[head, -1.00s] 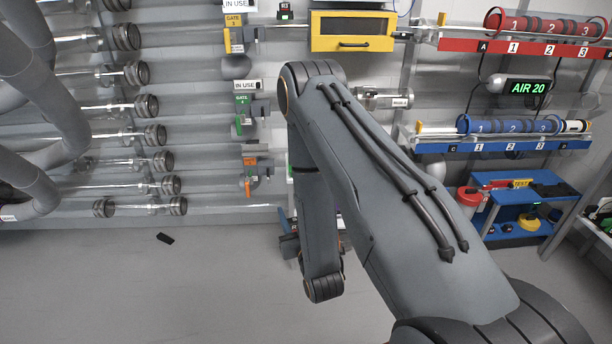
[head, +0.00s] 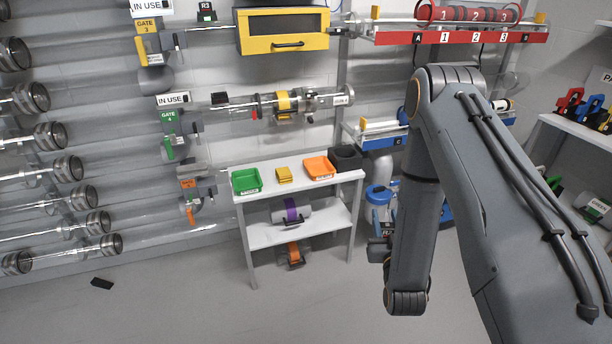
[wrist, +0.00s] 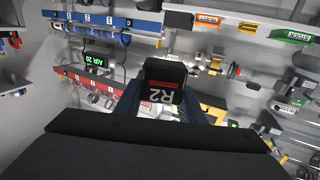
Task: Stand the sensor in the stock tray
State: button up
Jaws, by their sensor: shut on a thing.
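The sensor (wrist: 163,72) is a dark block marked R2 with a red stripe. In the wrist view it sits between the fingers of my gripper (wrist: 160,98), which is shut on it. In the head view my arm mostly hides my gripper (head: 380,250), low in front of the wall, to the right of the shelf. The green tray (head: 246,181) stands at the left end of the shelf top. It shows in the wrist view (wrist: 293,36) at upper right, with an upside-down label that seems to read STOCK. My gripper is well apart from it.
A black piece (head: 102,283) lies on otherwise clear floor at left.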

aim_at(249, 189)
jog(key=z, duration=0.45)
jog(key=i, duration=0.95)
jog(key=u, duration=1.75)
